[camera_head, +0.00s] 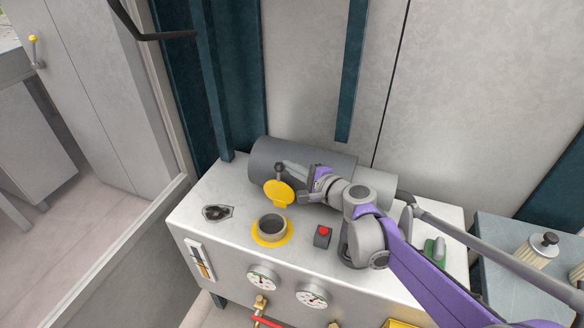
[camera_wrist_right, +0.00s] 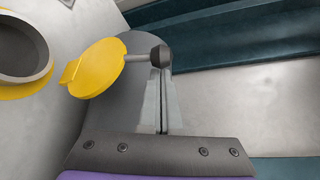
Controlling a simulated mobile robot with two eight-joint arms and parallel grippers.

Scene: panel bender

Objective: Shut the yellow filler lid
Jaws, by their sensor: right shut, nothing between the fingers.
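The yellow filler lid (camera_head: 278,194) stands open, tilted up behind the round dark filler neck (camera_head: 271,228) with its yellow collar. A short stalk with a dark knob (camera_head: 279,168) sticks out from the lid. In the right wrist view the lid (camera_wrist_right: 98,66) is at upper left and its knob (camera_wrist_right: 160,56) lies at the fingertips. My right gripper (camera_head: 288,170) is shut and empty, right beside the knob; whether it touches is unclear. In the wrist view its fingers (camera_wrist_right: 160,78) are together. My left gripper is not in view.
A grey cylinder (camera_head: 300,160) lies behind the lid on the metal cabinet top (camera_head: 215,187). A red button (camera_head: 323,231) stands right of the neck. Gauges (camera_head: 262,278) and a level glass (camera_head: 201,262) are on the front. The cabinet top left of the neck is mostly clear.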

